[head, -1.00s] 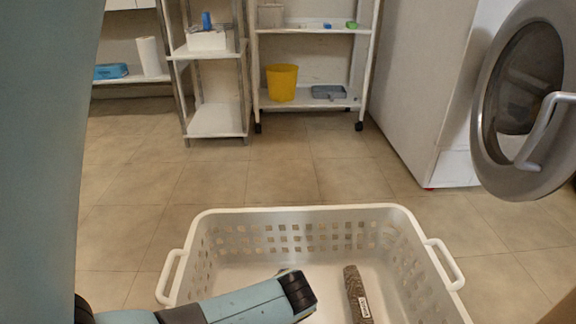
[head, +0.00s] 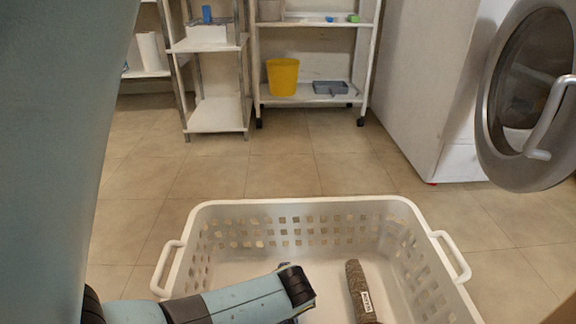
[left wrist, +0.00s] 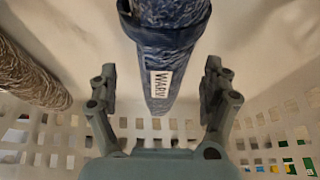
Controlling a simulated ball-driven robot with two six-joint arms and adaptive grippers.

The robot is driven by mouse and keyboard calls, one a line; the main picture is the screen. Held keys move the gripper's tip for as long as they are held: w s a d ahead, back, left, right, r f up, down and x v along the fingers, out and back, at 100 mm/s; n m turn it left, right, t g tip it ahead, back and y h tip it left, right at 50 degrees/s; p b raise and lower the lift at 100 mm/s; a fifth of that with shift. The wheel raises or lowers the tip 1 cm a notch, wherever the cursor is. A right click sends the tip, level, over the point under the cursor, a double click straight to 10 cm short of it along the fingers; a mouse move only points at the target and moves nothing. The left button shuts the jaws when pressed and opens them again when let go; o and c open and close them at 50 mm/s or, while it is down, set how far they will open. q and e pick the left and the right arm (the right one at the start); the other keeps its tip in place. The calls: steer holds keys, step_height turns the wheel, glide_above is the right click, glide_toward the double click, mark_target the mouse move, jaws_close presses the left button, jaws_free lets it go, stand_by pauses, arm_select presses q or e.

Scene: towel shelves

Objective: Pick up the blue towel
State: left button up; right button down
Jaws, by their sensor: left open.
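A rolled blue towel (left wrist: 170,50) with a white label lies in the white basket, seen in the left wrist view. My left gripper (left wrist: 158,88) is open, with one finger on each side of the towel's near end. I cannot tell whether the fingers touch it. In the head view my left arm reaches down into the basket and hides nearly all of the blue towel. My right gripper is not in view.
The white basket (head: 300,208) has perforated walls and side handles. A rolled brown towel (head: 361,290) lies in it, right of my arm. Behind are shelves with a yellow bin (head: 283,77) and a washer with its round door (head: 530,95) open. Floor between is clear.

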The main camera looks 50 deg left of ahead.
arm_select(q)
steer(key=c, duration=1.6)
jaws_close()
steer(key=shift+r, duration=0.1)
